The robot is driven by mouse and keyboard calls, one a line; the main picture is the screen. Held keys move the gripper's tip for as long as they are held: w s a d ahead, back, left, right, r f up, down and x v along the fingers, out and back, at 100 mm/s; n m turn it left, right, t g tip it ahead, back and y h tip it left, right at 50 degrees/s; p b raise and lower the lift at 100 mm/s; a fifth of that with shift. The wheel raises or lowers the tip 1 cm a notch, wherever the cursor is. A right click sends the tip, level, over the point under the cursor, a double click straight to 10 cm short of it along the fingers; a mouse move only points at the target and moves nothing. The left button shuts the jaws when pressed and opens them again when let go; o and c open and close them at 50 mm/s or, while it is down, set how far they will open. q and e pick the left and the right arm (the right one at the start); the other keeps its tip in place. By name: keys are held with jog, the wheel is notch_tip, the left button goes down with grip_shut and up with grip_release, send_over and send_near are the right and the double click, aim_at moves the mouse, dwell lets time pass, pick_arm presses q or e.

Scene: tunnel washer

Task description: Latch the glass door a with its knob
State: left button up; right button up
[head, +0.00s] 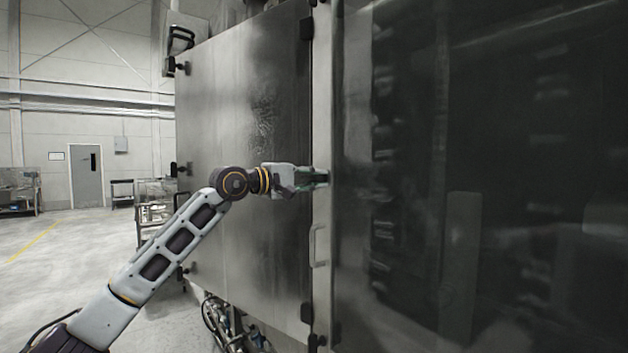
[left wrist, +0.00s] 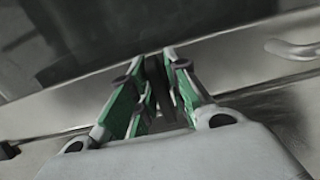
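The glass door a (head: 520,170) is the large dark pane filling the right of the head view, seemingly closed against its pale frame strip. My left gripper (head: 318,178) is at this strip, by the pane's left edge. In the left wrist view its green-padded fingers (left wrist: 160,68) stand on both sides of a narrow dark piece, which looks like the knob (left wrist: 158,88), and appear to close on it. The knob's turn angle is hard to tell, as the fingers cover most of it. My right gripper is out of view.
A pale bar handle (head: 317,246) sits on the strip below my gripper; it also shows in the left wrist view (left wrist: 291,49). A steel panel (head: 245,130) with black hinges lies behind my arm. Cables (head: 222,325) hang low. The floor at left (head: 60,250) is open.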

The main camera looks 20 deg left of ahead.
pick_arm(q)
jog(key=shift+o, duration=1.1)
jog(key=shift+d, duration=0.1)
jog(key=v, duration=1.2)
dwell(0.3)
